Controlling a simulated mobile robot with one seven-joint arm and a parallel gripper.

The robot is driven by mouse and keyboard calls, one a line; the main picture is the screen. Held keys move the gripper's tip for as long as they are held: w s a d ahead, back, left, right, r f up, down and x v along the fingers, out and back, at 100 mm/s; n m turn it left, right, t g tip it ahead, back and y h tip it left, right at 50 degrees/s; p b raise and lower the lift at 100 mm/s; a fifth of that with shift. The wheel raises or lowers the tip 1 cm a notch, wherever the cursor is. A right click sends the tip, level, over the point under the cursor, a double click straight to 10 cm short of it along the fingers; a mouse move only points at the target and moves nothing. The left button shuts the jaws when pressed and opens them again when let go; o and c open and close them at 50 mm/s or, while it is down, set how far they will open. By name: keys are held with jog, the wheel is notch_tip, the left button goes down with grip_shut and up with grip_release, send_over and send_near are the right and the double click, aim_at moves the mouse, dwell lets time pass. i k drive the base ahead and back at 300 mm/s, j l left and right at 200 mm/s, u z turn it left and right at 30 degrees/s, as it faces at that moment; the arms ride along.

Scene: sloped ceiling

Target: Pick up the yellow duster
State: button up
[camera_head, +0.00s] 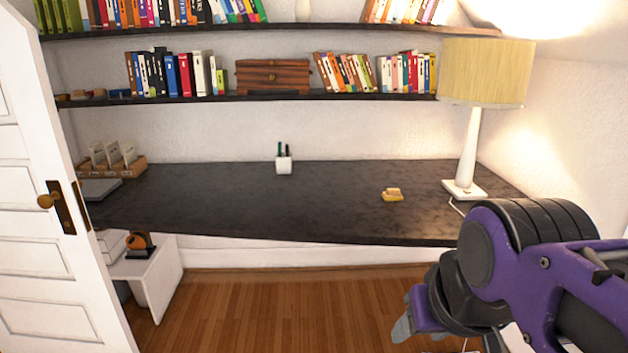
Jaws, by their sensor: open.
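A small yellow duster (392,196) with a lighter tan top lies on the right part of the dark desk (340,216), left of the lamp. My gripper (403,326) is at the lower right, in front of the desk and lower in the picture than the duster. It is apart from the duster and nothing shows in its jaws. One grey fingertip shows; the rest of the jaws is cut off or hidden by my purple arm.
A lamp (468,150) stands right of the duster, its cord at the desk edge. A white pen cup (284,165) stands mid-desk. Shelves (300,97) with books hang above. An open white door (50,200) is at left. The desk around the duster is clear.

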aim_at(391, 195)
jog(key=i+z, duration=0.25)
jog(key=i, duration=0.3)
jog(key=i+j+z, duration=0.2)
jog(key=i, duration=0.35)
jog(key=l, duration=0.1)
